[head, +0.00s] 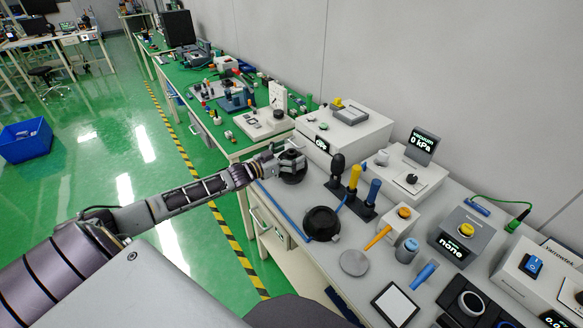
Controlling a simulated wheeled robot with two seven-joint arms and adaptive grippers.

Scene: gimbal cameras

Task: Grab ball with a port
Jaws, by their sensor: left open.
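My left gripper (291,158) reaches in from the left over the near bench's left edge. It is open, with its fingers at a dark rounded object (293,178), which they partly cover. This may be the ball, but I cannot make out a port on it or tell whether the fingers touch it. A black round piece (321,223) with a small knob at its side sits on the bench nearer to me, apart from the gripper. My right gripper is not in view.
A rack holds black, yellow (354,177) and blue (373,191) handled tools right of the gripper. A vacuum gauge (421,145) reads 0 kPa. A blue cord (284,215), a grey disc (354,262) and a tablet (394,304) lie nearer. Boxed instruments line the wall side.

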